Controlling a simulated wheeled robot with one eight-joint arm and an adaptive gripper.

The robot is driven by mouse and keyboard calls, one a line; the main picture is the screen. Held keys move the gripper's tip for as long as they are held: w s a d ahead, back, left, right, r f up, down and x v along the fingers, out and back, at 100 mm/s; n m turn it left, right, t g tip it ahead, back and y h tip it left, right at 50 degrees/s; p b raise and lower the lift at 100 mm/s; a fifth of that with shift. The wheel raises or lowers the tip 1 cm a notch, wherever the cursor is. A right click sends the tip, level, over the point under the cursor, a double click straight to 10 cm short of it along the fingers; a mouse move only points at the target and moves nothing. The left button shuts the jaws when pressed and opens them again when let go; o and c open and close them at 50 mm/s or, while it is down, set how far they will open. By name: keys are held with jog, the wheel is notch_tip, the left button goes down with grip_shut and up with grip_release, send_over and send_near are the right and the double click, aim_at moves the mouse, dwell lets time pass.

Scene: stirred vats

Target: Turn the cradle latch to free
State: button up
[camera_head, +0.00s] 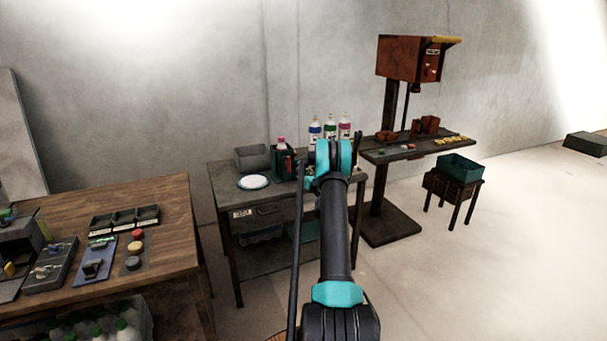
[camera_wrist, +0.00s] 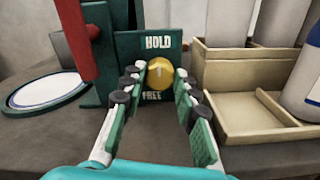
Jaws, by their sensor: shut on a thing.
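The cradle latch (camera_wrist: 159,78) is a round yellow knob on a dark green plate (camera_wrist: 177,43). The plate reads HOLD above the knob and FREE below it. A small pale mark on the knob's face stands about upright, toward HOLD. My gripper (camera_wrist: 160,74) is shut on the knob, with one padded finger on each side. The green cradle (camera_wrist: 98,72) rises left of the plate, with a red part (camera_wrist: 76,40) on it. In the head view my arm hides the gripper and latch; the cradle (camera_head: 278,163) shows left of the arm.
A white dish (camera_wrist: 20,94) lies left of the cradle. A tan tray (camera_wrist: 245,118) with bottles stands close on the right. The bench (camera_head: 222,187) also bears a grey bin (camera_head: 251,158). A panel table (camera_head: 170,215) stands left and a drill press (camera_head: 405,60) behind right.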

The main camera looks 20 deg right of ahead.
jog(key=n, duration=0.3)
jog(key=shift+n, duration=0.4)
jog(key=n, duration=0.4)
jog(key=shift+n, duration=0.3)
jog(key=n, duration=0.8)
jog(key=shift+a, duration=0.1)
jog(key=n, duration=0.7)
jog(key=shift+f, duration=0.1)
jog(key=n, duration=0.6)
jog(key=shift+n, duration=0.4)
